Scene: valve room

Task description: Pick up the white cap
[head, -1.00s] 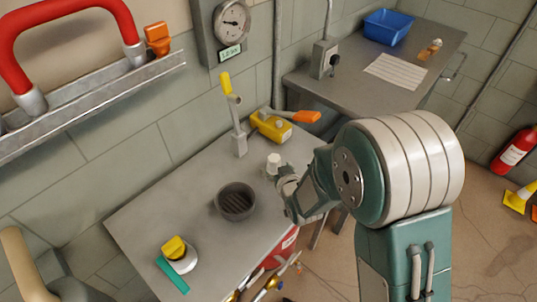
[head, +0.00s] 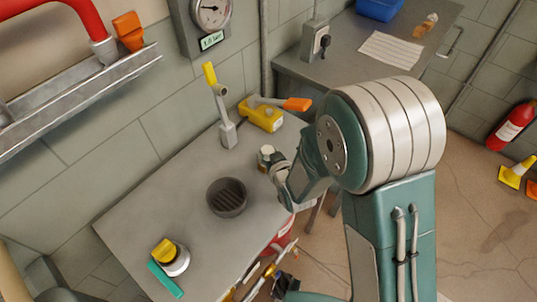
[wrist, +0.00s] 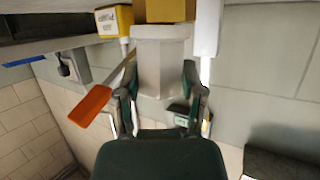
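The white cap (head: 267,151) stands near the right edge of the grey table, with a tan part showing low on it. In the wrist view the cap (wrist: 160,60) is large and faceted, with a brown block (wrist: 165,10) right beyond its wider end. My gripper (head: 275,166) is at the cap's right side in the head view and partly hides it. In the wrist view the fingers of my gripper (wrist: 160,72) lie on either side of the cap, very close to it. Whether they press on it cannot be told.
A dark round bowl (head: 227,197) and a yellow-topped white knob (head: 170,255) stand left of the cap on the table (head: 150,205). A grey lever (head: 226,132) with a yellow end and a yellow box (head: 261,115) with an orange handle stand behind it.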

